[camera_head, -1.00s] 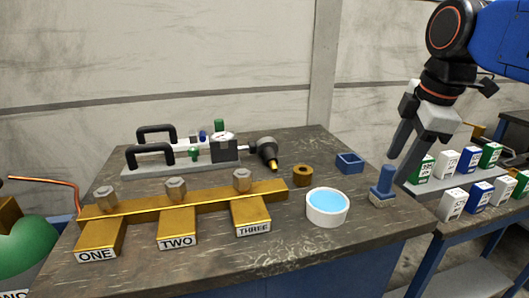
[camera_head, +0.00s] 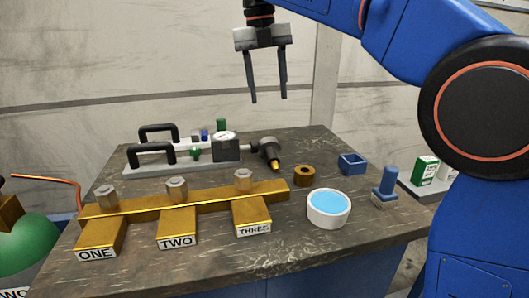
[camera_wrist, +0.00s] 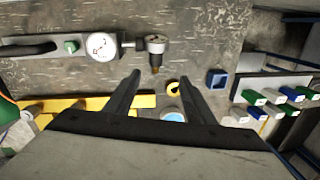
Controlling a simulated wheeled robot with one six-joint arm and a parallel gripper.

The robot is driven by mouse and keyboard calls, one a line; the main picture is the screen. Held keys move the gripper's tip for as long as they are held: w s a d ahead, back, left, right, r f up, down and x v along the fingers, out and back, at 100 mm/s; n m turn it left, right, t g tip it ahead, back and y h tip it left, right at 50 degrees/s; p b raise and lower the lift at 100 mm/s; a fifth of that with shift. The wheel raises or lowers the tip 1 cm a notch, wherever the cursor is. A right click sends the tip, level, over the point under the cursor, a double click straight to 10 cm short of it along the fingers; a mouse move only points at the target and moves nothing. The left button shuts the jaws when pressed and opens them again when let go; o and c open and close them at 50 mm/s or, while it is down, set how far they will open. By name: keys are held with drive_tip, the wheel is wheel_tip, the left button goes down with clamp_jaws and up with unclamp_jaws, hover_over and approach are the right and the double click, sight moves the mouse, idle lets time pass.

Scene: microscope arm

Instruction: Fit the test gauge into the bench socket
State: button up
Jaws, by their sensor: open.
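The test gauge appears to be the dark round body with a brass tip (camera_head: 267,150) at the right end of the hand-pump unit (camera_head: 140,167). It is tilted, tip toward the front right, and also shows in the wrist view (camera_wrist: 155,44). I cannot tell whether it is joined to the unit. The brass ring (camera_head: 304,175), apparently the bench socket, is on the bench right of the gauge; its hole looks empty. It also shows in the wrist view (camera_wrist: 173,88). My gripper (camera_head: 268,99) is open and empty, pointing down above the gauge, clear of it.
A yellow manifold (camera_head: 215,203) with blocks labelled ONE, TWO and THREE lies along the front left. A white dish of blue liquid (camera_head: 316,217), a blue square tray (camera_head: 352,163) and a blue-handled stamp-like tool (camera_head: 387,186) stand at the right. Small boxes (camera_head: 427,170) sit beyond the bench.

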drive_tip(key=a, duration=0.1)
drive_tip(key=n, duration=0.1)
hover_over(271, 151)
drive_tip(key=a, duration=0.1)
wheel_tip(271, 151, down, 12)
drive_tip(key=shift+w+r, duration=0.1)
drive_tip(key=shift+d+f, duration=0.25)
drive_tip(key=shift+f, duration=1.1)
drive_tip(key=shift+d+f, duration=0.25)
drive_tip(key=shift+f, duration=1.05)
clamp_jaws()
